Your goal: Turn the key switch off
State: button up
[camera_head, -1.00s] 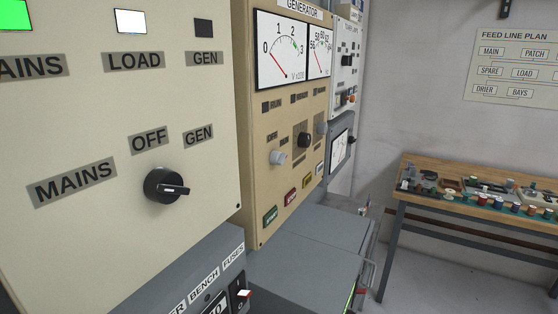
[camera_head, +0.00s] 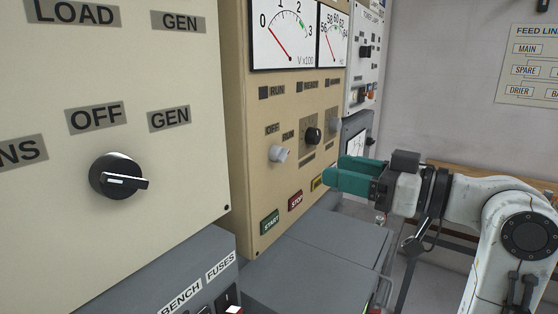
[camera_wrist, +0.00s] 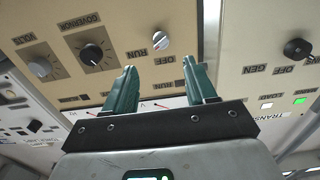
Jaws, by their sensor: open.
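The key switch (camera_head: 279,154) is a small pale grey knob on the tan generator panel (camera_head: 262,205), beside its OFF and RUN labels. In the wrist view my gripper (camera_wrist: 163,80) shows both fingers spread.
A black governor knob (camera_head: 313,136) is right of the key switch. START (camera_head: 270,222) and STOP (camera_head: 295,201) buttons sit below. A large black selector (camera_head: 118,176) is on the cream panel at left. A grey cabinet top (camera_head: 335,245) juts out below the panel.

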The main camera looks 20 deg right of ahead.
aim_at(286, 157)
jog(key=p+x, duration=0.2)
jog(key=x, duration=0.8)
jog(key=shift+w+a, duration=0.25)
jog(key=shift+w, duration=0.05)
jog(key=shift+c, duration=0.4)
jog(key=c, duration=1)
jog(key=shift+o, duration=0.2)
